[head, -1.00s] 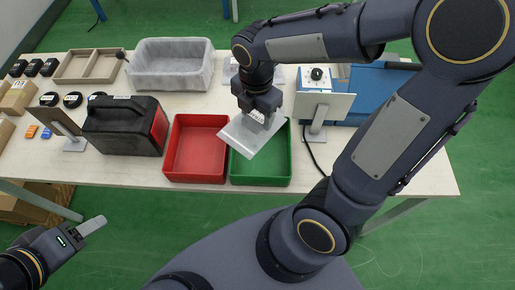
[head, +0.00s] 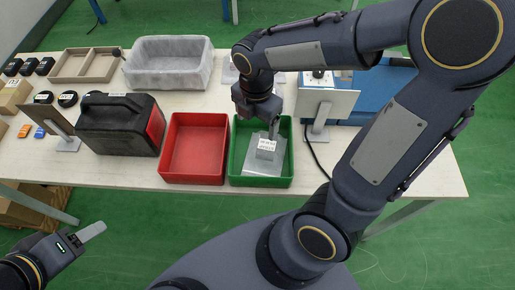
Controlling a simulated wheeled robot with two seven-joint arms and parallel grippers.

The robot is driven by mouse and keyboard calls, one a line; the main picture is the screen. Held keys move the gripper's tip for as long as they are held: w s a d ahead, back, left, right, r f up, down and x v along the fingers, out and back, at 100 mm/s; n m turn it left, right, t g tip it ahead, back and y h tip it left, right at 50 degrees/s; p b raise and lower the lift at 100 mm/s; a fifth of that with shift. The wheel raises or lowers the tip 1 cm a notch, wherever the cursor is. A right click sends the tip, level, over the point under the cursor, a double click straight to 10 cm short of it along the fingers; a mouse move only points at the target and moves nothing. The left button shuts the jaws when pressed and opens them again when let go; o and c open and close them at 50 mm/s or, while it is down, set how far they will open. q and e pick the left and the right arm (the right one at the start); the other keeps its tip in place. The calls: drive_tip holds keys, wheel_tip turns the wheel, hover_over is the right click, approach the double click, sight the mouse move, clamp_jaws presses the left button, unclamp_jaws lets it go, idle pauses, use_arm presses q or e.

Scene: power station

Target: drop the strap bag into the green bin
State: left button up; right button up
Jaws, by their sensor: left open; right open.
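The strap bag (head: 266,167), a clear flat bag with a white label, lies inside the green bin (head: 236,181). My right gripper (head: 274,130) is open just above the bag, over the back part of the bin. Its arm comes in from the right and its fingers are partly hidden by the wrist. My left gripper (head: 84,238) is open and empty at the lower left, in front of the table and well away from the bin.
An empty red bin (head: 196,150) stands directly left of the green bin. A black case (head: 118,125) and a grey lined tray (head: 168,64) are further left and back. A blue device (head: 375,92) and an upright plate (head: 325,104) stand to the right. A black cable runs beside the green bin.

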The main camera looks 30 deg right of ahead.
wheel_tip(320, 180, up, 8)
drive_tip(key=shift+p, duration=0.3)
drive_tip(key=shift+f, duration=0.1)
idle(0.5)
